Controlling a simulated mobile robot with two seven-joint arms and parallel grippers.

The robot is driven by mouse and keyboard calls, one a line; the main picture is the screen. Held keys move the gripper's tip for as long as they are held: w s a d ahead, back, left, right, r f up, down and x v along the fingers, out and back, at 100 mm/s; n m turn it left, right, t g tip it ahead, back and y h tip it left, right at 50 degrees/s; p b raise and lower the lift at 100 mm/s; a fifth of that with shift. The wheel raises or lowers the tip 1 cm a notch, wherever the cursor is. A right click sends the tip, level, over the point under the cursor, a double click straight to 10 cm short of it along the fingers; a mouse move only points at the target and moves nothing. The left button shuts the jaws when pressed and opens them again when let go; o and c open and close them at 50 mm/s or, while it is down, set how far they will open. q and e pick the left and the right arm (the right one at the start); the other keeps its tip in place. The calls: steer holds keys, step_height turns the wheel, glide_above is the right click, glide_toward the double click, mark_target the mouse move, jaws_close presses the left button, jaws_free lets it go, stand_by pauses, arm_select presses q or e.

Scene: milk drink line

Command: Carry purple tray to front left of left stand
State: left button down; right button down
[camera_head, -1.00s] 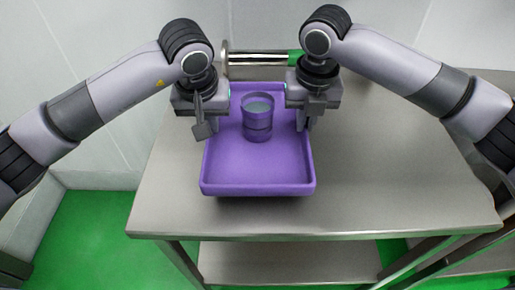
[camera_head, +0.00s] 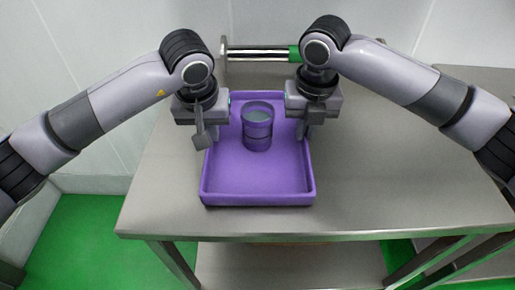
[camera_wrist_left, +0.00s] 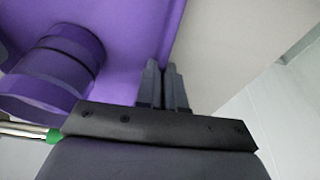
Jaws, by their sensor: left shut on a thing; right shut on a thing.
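The purple tray (camera_head: 258,180) is over the metal table in the head view, its near rim a little behind the table's front edge. A purple cup (camera_head: 258,138) with a greyish inside stands upright in the tray toward its far half. My left gripper (camera_head: 205,142) is shut on the tray's left wall. My right gripper (camera_head: 303,132) is shut on the tray's right wall. In the left wrist view, the left fingers (camera_wrist_left: 164,88) pinch the tray's edge, with the cup (camera_wrist_left: 55,70) beside them. Whether the tray touches the table is hard to tell.
The metal table (camera_head: 400,190) is bare to the right of the tray, with a narrower bare strip at left. A metal cylinder with a green end (camera_head: 262,54) lies behind the tray near the wall. Green floor (camera_head: 85,235) shows at lower left.

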arm_select(q)
steer(key=shift+a+f, duration=0.1)
steer(key=shift+f, duration=0.3)
arm_select(e)
steer(key=shift+f, duration=0.35)
arm_select(q)
steer(key=c, duration=1.2)
jaws_free()
steer(key=shift+r, duration=0.2)
steer(key=shift+c, duration=0.2)
arm_select(e)
steer(key=c, duration=1.2)
jaws_free()
steer(key=shift+r, duration=0.2)
steer(key=shift+c, duration=0.2)
arm_select(q)
steer(key=shift+r, duration=0.15)
steer(key=shift+s+r, duration=0.1)
steer(key=shift+r, duration=0.25)
steer(key=v, duration=1.1)
arm_select(e)
step_height(320, 180, up, 12)
steer(key=s, duration=0.1)
steer(key=shift+s, duration=0.25)
